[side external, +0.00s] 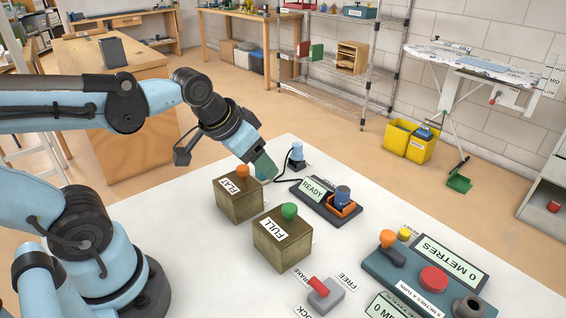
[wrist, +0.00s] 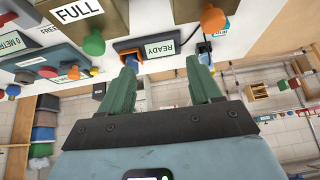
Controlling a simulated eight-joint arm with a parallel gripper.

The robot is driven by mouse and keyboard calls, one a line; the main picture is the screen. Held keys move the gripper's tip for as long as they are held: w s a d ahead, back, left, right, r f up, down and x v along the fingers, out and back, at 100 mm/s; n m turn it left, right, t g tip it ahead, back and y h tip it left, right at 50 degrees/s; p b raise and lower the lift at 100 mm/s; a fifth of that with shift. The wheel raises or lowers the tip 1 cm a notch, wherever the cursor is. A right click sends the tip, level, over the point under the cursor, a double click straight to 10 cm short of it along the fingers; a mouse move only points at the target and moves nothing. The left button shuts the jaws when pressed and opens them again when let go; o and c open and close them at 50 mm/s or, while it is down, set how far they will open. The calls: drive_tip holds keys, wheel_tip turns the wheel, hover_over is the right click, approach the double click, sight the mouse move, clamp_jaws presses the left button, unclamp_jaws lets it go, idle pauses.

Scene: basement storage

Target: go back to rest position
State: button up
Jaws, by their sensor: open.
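My gripper (side external: 262,165) has green fingers and is raised above the back of the white table (side external: 160,212), close behind the FLAT box. In the wrist view my gripper (wrist: 162,68) has its two fingers spread apart with nothing between them. The FLAT box (side external: 236,207), with an orange knob, and the FULL box (side external: 281,245), with a green knob, stand below and in front of it. A charger (side external: 318,194) reading READY has a blue cylinder (side external: 342,194) upright in its orange-rimmed holder.
A pale blue object (side external: 296,157) stands at the table's back with a black cable. A control panel (side external: 422,275) with knobs and a red button lies at the right, near a grey BRAKE/FREE lever box (side external: 326,296). A wooden desk (side external: 110,130) stands behind my arm.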

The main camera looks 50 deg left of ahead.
drive_tip(key=shift+s+d+f+t, duration=0.45)
drive_tip(key=shift+s+d+t, duration=0.05)
drive_tip(key=shift+s+d, duration=0.1)
drive_tip(key=shift+o, duration=0.2)
drive_tip(key=shift+o, duration=1.1)
drive_tip(key=o, duration=0.4)
drive_tip(key=shift+w+a+r+n+g, duration=0.2)
drive_tip(key=shift+w+a+r+n, duration=0.15)
drive_tip(key=shift+r+n, duration=0.15)
drive_tip(key=shift+w+a+r+n+g, duration=0.2)
drive_tip(key=shift+w+r+n, duration=0.15)
drive_tip(key=shift+r+n, duration=0.1)
drive_tip(key=shift+o, duration=0.2)
drive_tip(key=w+a+r+n+g, duration=0.6)
drive_tip(key=w+a+r+n, duration=0.35)
drive_tip(key=a+n, duration=0.5)
wheel_tip(320, 180, down, 10)
drive_tip(key=d+n, duration=0.1)
drive_tip(key=d, duration=0.1)
drive_tip(key=shift+w+n, duration=0.2)
drive_tip(key=shift+n, duration=0.1)
